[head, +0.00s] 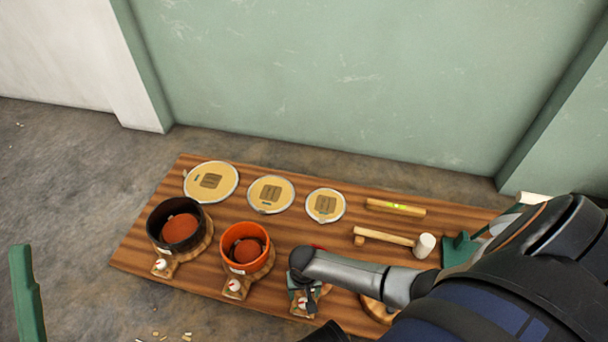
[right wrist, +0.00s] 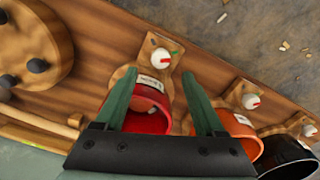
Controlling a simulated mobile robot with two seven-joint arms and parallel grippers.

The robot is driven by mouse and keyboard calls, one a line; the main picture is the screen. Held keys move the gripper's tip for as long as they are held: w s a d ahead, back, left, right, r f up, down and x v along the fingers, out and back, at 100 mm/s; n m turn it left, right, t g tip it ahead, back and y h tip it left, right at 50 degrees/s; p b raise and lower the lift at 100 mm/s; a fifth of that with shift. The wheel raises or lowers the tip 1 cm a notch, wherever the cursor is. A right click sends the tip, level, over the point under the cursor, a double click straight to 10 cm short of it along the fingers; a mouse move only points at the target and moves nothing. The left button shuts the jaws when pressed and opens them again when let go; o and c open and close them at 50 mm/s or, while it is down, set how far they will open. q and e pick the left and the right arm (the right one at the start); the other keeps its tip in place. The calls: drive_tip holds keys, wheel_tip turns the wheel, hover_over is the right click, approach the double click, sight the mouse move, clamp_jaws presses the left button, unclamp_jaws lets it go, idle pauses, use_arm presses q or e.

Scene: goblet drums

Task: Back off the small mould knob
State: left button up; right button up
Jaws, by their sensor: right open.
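The small mould is a red cup (right wrist: 150,112) on a wooden base; in the head view my right arm hides most of it. Its knob (right wrist: 160,58) is white with a red pointer, on the base's tongue, and shows in the head view too (head: 303,302). My right gripper (right wrist: 158,74) is open, its green fingers reaching either side of the red cup, tips near the knob and not closed on it. In the head view my right gripper (head: 303,277) is over the small mould. One green finger of my left gripper (head: 27,295) shows at the left edge.
An orange mould (head: 230,240) and a black mould (head: 154,222), each with a white knob, stand to the left on the wooden board (head: 140,255). Three round discs, a yellow level (head: 396,207) and a mallet (head: 424,245) lie behind. Wood chips lie on the floor.

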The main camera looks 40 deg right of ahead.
sight(304, 301)
wheel_tip(304, 301, down, 7)
drive_tip(key=b, duration=0.4)
drive_tip(key=shift+w, duration=0.1)
use_arm(q)
drive_tip(key=f, duration=0.5)
drive_tip(key=shift+w+d+f, duration=0.15)
drive_tip(key=shift+d+f, duration=0.2)
drive_tip(key=shift+f, duration=0.05)
use_arm(e)
clamp_jaws()
